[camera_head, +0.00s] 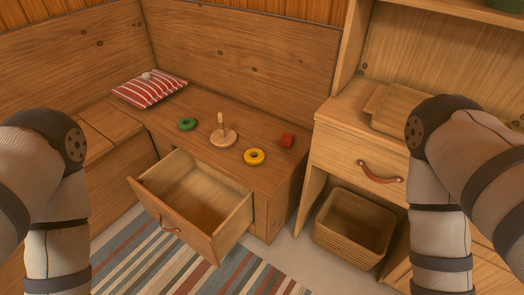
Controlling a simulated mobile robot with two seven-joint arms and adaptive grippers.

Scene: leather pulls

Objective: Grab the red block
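The red block (287,140) is a small cube on the wooden bench top (239,178), near its right end. It stands apart from the yellow ring (254,157), which lies to its left and nearer. My two arms come in at the left and right edges of the head view. Both bend downward and leave the bottom of the picture. Neither gripper shows, so I cannot see what either one holds. No arm is near the block.
A peg on a round base (222,134), a green ring (187,124) and a striped cushion (150,88) are on the bench. An open, empty drawer (191,195) juts out in front. A cabinet (340,143) stands right, above a basket (352,227).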

